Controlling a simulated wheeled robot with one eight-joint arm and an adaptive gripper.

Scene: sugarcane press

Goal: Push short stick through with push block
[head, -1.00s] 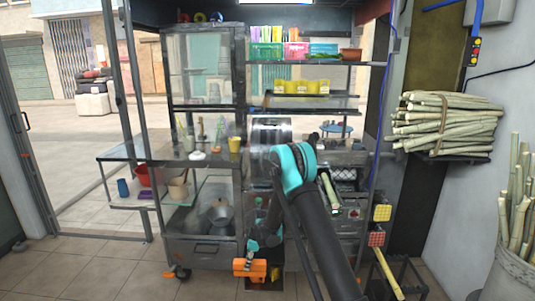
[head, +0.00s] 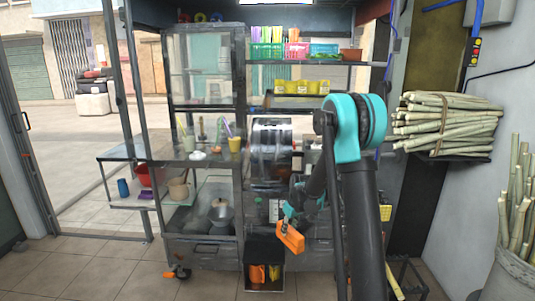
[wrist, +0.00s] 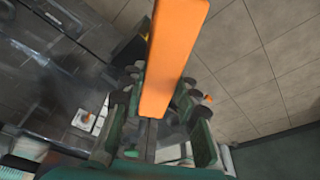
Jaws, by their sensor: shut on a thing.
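My gripper (head: 289,220) is shut on an orange block, the push block (head: 291,238), in front of the cart's lower middle. In the wrist view the push block (wrist: 172,55) sticks out, tilted, between the green fingers. The press, with a shiny metal drum (head: 272,133), stands in the cart's middle bay above and behind my gripper. The block is apart from the press. I cannot make out the short stick; my arm covers the area right of the press.
A black bin (head: 264,287) with orange and yellow things stands on the floor below my gripper. A glass cabinet (head: 203,65) is on the left. A cane bundle (head: 445,122) lies on a shelf at right. The tiled floor (head: 110,275) at front left is clear.

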